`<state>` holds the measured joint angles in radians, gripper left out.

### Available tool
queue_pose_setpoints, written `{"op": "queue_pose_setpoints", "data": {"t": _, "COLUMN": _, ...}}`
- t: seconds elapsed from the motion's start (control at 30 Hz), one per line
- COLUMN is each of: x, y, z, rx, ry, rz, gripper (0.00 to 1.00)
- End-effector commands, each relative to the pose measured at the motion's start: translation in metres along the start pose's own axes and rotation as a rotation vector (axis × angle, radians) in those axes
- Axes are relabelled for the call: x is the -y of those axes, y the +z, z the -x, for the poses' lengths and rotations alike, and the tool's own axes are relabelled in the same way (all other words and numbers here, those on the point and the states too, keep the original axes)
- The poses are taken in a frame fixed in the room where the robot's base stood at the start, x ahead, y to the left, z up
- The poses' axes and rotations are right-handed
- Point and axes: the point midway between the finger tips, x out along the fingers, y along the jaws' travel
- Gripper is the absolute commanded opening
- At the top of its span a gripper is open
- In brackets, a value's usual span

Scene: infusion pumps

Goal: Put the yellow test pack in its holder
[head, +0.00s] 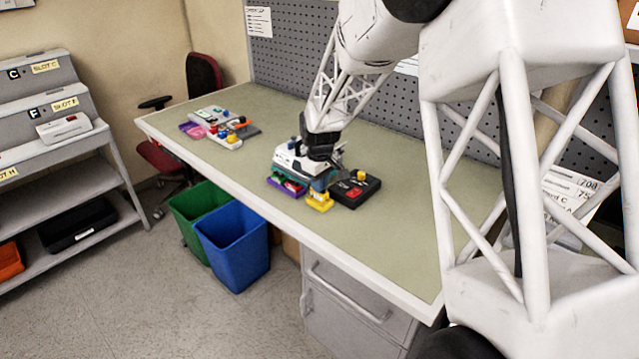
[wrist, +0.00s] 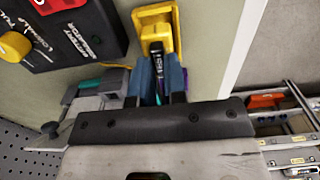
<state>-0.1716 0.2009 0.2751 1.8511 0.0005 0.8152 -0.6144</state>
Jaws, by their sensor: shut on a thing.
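A dark strip with pale marks shows between the fingertips. In the head view my gripper (head: 318,180) is partly hidden behind a white and teal device (head: 295,163). I cannot tell which thing is the pack's holder.
A black box with a red part and yellow knob (head: 357,189) stands close beside the pack. A purple tray (head: 287,186) is on its other side. More devices (head: 215,127) lie at the table's far left. Green (head: 200,215) and blue (head: 233,245) bins stand below the table edge.

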Motion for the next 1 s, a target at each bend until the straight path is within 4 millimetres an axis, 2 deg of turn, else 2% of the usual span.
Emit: {"op": "queue_pose_setpoints", "data": {"t": 1.0, "x": 0.000, "y": 0.000, "z": -0.012, "rx": 0.000, "ry": 0.000, "rz": 0.000, "gripper": 0.00}}
